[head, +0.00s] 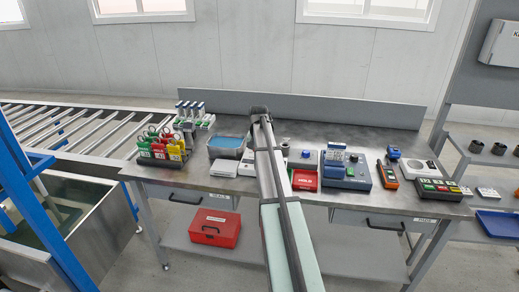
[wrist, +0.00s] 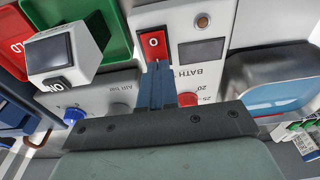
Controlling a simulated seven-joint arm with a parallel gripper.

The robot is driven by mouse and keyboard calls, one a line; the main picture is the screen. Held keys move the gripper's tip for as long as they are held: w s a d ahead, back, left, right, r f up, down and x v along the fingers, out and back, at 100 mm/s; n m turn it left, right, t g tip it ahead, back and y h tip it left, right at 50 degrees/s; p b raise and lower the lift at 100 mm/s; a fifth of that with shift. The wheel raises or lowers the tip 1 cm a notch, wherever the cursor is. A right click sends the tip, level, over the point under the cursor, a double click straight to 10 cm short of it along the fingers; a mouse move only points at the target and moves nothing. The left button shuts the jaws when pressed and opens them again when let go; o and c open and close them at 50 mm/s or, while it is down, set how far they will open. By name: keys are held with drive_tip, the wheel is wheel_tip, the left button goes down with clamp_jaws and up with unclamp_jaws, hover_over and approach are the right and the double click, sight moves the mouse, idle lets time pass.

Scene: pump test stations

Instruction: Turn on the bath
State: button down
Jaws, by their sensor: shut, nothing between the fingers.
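The bath's control panel (wrist: 215,80), lettered BATH, fills the middle of the wrist view. It carries a red rocker switch (wrist: 153,41) marked O, a dark display (wrist: 201,50), a small dull brown lamp (wrist: 202,20) and a red knob (wrist: 188,99). My gripper (wrist: 157,66) is shut and empty. Its fingertips are at the lower edge of the red switch; I cannot tell if they touch it. The water basin (wrist: 290,92) is right of the panel there. In the head view the basin (head: 228,142) is left of my arm, which hides the gripper.
Left of the panel in the wrist view are a white box with a black ON switch (wrist: 65,84) and an AIR unit (wrist: 110,100) with a blue knob (wrist: 75,115).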

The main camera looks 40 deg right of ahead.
drive_tip(key=shift+f, duration=0.3)
drive_tip(key=shift+w+d+f, duration=0.1)
drive_tip(key=shift+w+f, duration=0.05)
drive_tip(key=shift+f, duration=0.1)
drive_tip(key=shift+s, duration=0.2)
drive_tip(key=shift+s+a+r, duration=0.2)
drive_tip(key=shift+s+a, duration=0.25)
drive_tip(key=shift+a, duration=0.15)
drive_tip(key=shift+r, duration=0.15)
wheel_tip(320, 180, up, 14)
drive_tip(key=s+a, duration=0.1)
drive_tip(key=shift+s+a, duration=0.15)
idle(0.6)
